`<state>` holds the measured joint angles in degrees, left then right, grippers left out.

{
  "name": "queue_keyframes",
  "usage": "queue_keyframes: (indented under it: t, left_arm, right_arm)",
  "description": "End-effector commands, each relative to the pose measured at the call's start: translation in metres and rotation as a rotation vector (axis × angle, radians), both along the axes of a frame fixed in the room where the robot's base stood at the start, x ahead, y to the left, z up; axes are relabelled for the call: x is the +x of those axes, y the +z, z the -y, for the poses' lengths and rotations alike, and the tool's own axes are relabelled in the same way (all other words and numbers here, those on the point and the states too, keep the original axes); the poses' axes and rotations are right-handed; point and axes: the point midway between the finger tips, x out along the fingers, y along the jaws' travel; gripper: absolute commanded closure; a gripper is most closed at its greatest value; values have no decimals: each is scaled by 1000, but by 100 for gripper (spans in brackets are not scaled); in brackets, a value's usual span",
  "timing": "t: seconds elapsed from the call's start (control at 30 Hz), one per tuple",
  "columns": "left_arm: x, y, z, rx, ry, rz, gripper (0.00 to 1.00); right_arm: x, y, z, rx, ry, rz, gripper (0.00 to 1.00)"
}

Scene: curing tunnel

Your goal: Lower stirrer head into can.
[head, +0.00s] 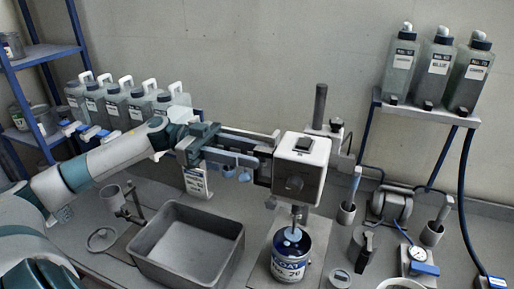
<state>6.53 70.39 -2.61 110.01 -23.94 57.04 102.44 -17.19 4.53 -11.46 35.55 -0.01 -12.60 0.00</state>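The stirrer head (300,165) is a white box with a dark knob and a black switch, beside a dark upright post (320,105). My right gripper is out of view.
A grey empty tray (187,277) stands left of the can. Several bottles (115,104) line the wall. Three bottles stand on a raised shelf (425,112) at right. Cups, a small motor (391,205) and a gauge (417,254) crowd the right side.

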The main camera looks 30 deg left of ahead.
Motion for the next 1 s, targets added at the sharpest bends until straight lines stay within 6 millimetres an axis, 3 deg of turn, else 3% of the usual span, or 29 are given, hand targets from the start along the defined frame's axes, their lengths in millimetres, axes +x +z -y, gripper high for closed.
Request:
queue_keyframes:
  t: [0.2, 0.53, 0.57, 0.7, 1.0]
  left_arm:
    - [4, 2, 17, -1, -1, 1, 64]
    - [4, 0, 19, 0, -1, 0, 64]
    - [4, 0, 19, 0, -1, 0, 66]
    - [4, 0, 19, 0, -1, 0, 100]
    - [5, -9, 13, 1, 1, -3, 100]
  right_arm:
    - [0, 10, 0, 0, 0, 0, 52]
    - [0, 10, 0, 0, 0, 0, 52]
    - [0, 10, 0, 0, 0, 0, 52]
    - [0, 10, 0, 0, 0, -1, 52]
    - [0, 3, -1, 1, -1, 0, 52]
